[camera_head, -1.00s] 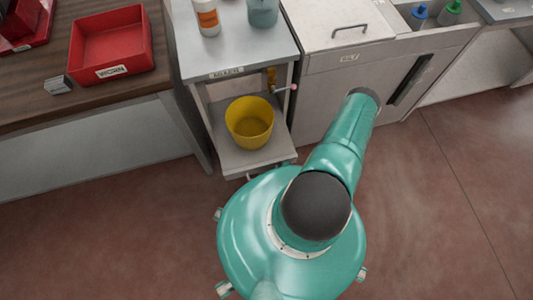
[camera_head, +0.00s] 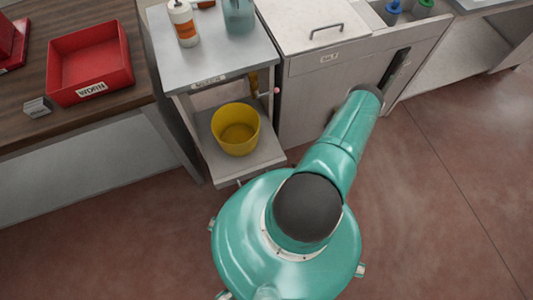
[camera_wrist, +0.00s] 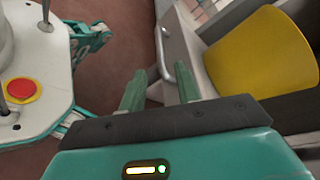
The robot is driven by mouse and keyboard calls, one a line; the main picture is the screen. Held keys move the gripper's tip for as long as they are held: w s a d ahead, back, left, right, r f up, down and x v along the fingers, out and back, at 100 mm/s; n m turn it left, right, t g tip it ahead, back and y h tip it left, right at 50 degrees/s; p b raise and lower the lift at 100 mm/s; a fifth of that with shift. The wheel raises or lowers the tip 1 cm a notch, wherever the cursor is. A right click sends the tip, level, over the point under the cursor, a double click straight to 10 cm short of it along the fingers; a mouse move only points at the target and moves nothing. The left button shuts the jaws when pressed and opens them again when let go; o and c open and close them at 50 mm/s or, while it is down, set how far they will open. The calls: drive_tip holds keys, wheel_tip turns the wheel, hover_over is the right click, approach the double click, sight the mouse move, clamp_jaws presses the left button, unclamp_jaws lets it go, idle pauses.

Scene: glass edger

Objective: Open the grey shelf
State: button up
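The grey shelf (camera_head: 268,150) is a low flat board under the small grey bench in the head view, with a yellow bucket (camera_head: 235,128) standing on it. In the wrist view the shelf's pale front (camera_wrist: 178,34) carries a bar handle (camera_wrist: 163,46), and the yellow bucket (camera_wrist: 262,58) is behind it to the right. My gripper (camera_wrist: 160,72) is open and empty, its two green fingers pointing at the shelf front. The handle shows between the fingertips in the picture; I cannot tell how far beyond them it is. My gripper is hidden in the head view.
A grey cabinet (camera_head: 310,100) with a top handle stands right of the shelf. A bottle (camera_head: 184,24) and a bluish container (camera_head: 239,16) stand on the bench above. A red tray (camera_head: 90,62) lies on the wooden bench at left. The reddish floor (camera_head: 430,200) is clear.

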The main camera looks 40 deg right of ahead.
drive_tip(key=shift+v, duration=2.2)
